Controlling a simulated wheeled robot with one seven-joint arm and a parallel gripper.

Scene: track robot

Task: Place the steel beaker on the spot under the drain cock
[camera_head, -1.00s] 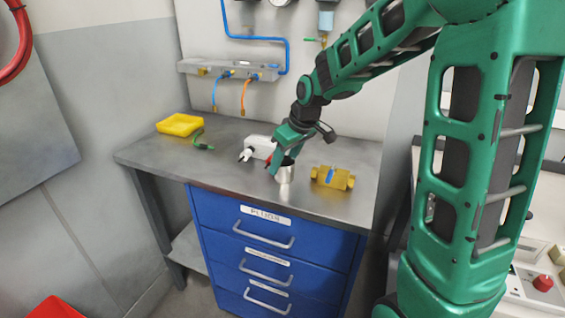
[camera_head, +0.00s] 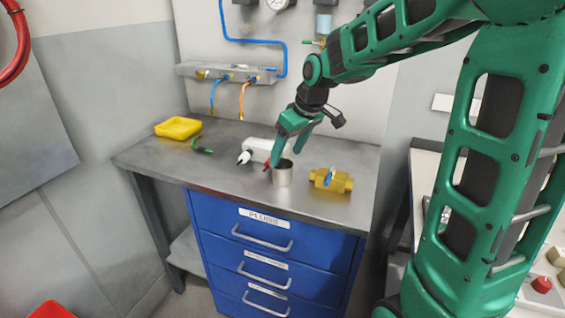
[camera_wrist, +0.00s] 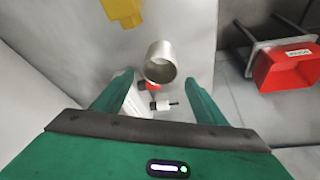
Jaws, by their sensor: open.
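The steel beaker (camera_head: 282,175) stands upright on the grey workbench, left of a brass valve. In the wrist view the beaker (camera_wrist: 160,68) shows its open mouth, beyond the fingertips and clear of them. My gripper (camera_head: 284,155) is open and empty just above and behind the beaker. In the wrist view my gripper (camera_wrist: 160,92) has its two green fingers spread wide. A small brass fitting with a green lever, which looks like the drain cock (camera_head: 315,42), hangs under a bluish bowl on the back panel. I cannot make out a marked spot below it.
The brass valve (camera_head: 331,180) with a blue handle stands right of the beaker. A white device (camera_head: 262,149) with black and red ends lies behind it. A yellow tray (camera_head: 178,127) and a green tool (camera_head: 202,146) are at the left. The bench (camera_head: 225,170) has free room left of the beaker.

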